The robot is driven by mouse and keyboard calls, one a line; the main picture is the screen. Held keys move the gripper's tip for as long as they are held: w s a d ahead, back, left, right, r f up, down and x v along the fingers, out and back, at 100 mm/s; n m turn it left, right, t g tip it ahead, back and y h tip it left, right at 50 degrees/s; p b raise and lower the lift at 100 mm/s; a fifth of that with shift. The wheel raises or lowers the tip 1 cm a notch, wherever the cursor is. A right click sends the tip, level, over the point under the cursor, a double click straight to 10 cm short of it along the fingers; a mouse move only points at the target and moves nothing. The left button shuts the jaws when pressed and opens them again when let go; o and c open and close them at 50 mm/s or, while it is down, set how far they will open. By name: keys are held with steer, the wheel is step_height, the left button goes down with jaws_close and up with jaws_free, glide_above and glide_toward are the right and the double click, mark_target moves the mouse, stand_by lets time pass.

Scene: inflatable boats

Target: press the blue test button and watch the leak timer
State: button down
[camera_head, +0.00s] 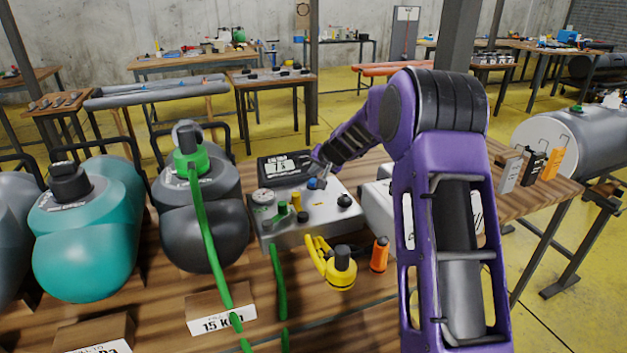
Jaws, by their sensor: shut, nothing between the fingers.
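The blue test button (312,183) sits on top of a grey test box (335,222) in the middle of the bench. A dark display (284,168) with a light readout stands at the back of the box; its digits are too small to read. My gripper (319,182) is shut and empty, its tips right at the blue button. I cannot tell whether they touch it or press it down. My purple arm comes in from the right and hides part of the bench. The box top also carries a round gauge (263,198), green and yellow fittings and a black knob (344,201).
A green hose (205,235) runs from the grey inflated tube (205,225) towards the front. A teal tube (85,240) lies further left. A yellow valve tool (340,268) and an orange bottle (379,254) stand before the box. A white box (378,205) is close on the right.

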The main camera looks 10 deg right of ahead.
steer(key=shift+r, duration=0.15)
step_height(320, 180, up, 5)
steer(key=p, duration=0.3)
stand_by(0.6)
